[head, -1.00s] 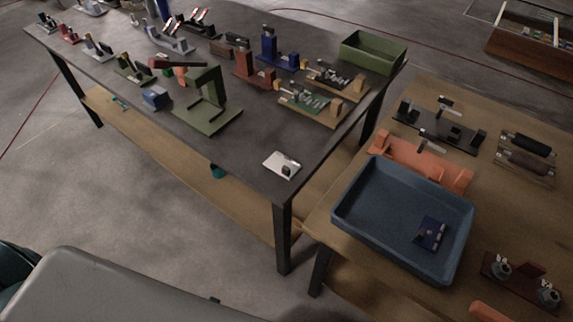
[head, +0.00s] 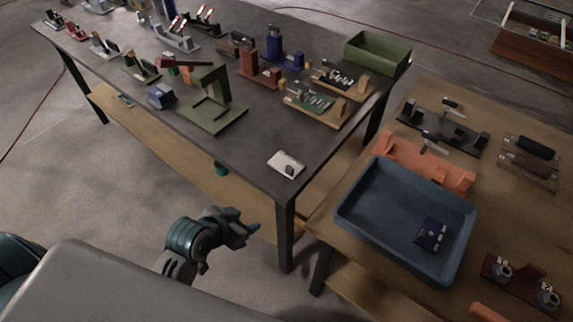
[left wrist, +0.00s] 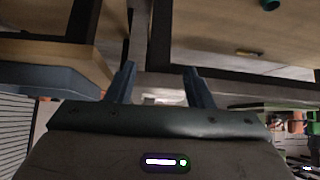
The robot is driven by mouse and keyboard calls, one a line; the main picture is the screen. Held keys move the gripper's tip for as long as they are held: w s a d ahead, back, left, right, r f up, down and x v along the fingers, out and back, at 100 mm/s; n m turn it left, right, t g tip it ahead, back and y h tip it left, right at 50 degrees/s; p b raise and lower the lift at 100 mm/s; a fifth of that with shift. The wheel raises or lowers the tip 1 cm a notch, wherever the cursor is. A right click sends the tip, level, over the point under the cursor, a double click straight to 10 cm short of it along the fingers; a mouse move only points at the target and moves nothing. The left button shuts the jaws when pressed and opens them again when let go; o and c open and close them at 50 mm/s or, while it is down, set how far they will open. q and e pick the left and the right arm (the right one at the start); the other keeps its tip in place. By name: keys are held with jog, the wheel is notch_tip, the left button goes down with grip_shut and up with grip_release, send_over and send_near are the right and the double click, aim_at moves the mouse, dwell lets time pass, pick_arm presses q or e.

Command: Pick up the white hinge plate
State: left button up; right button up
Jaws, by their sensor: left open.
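The white hinge plate (head: 285,164) lies flat near the front right corner of the dark table, with a small dark part on its right side. My left gripper (head: 248,232) is in front of the table, to the lower left of the plate and well apart from it. In the left wrist view the two fingers of my left gripper (left wrist: 158,88) are spread with nothing between them. My right gripper is not in view.
The dark table (head: 250,185) holds a green stand (head: 212,110) and several fixtures behind the plate. A wooden table at right bears a blue tray (head: 350,215) and an orange bracket (head: 400,160). The table top around the plate is clear.

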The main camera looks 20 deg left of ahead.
aim_at(289, 168)
pick_arm(q)
jog(key=w+d+r+t, duration=0.1)
jog(key=w, duration=0.3)
jog(key=w+d+r+t+h, duration=0.1)
jog(key=w+t, duration=0.1)
jog(key=w, duration=0.3)
jog(key=w+d+r+t+h+p, duration=0.1)
jog(key=w+d+r, duration=0.1)
jog(key=w, duration=0.2)
jog(key=shift+w+m+t, duration=0.3)
jog(key=shift+w+m, duration=0.1)
jog(key=p+x, duration=0.1)
jog(key=x, duration=0.1)
jog(key=d+p+x, duration=0.1)
jog(key=x, duration=0.2)
jog(key=shift+w+f, duration=0.2)
jog(key=shift+w, duration=0.05)
jog(key=shift+c, duration=0.5)
grip_shut()
